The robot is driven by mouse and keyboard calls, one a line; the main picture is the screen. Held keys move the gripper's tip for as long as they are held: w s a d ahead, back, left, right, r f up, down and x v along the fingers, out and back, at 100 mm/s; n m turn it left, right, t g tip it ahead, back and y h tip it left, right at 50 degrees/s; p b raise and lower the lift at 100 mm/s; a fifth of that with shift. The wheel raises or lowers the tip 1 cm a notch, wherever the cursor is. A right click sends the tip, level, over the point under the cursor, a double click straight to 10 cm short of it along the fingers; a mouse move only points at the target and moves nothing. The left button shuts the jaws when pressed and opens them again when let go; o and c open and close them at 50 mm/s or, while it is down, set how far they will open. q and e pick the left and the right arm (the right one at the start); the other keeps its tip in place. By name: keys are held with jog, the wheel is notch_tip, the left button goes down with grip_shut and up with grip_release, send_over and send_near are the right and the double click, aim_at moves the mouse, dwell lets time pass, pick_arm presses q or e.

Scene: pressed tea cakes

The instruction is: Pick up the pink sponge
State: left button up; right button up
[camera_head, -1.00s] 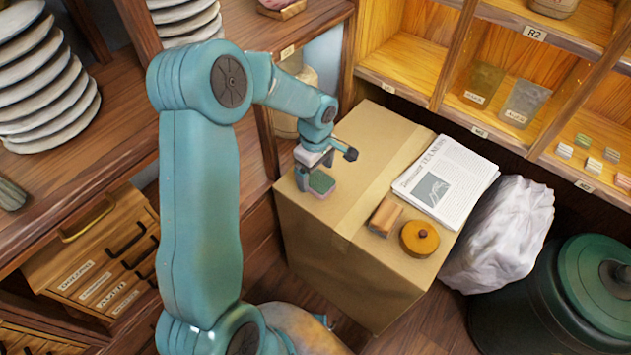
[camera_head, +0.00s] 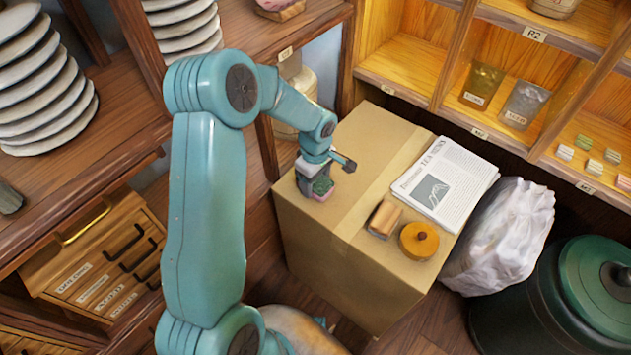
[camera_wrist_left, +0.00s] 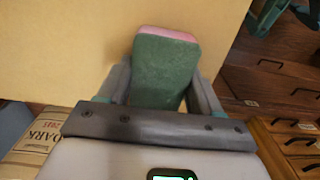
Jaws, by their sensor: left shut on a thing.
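The sponge (camera_head: 322,187) has a green top and a pink underside. I cannot tell whether the sponge still touches the box. My right gripper is not in view.
The cardboard box (camera_head: 340,280) also carries a newspaper (camera_head: 445,182), a brown block (camera_head: 384,218) and a round orange lidded thing (camera_head: 419,240). A white crumpled bag (camera_head: 500,235) and a dark green bin (camera_head: 560,300) stand to the right. Stacked plates (camera_head: 45,85) are at left.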

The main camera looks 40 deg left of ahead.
pick_arm(q)
notch_tip(320, 180, up, 20)
jog(key=p, duration=0.2)
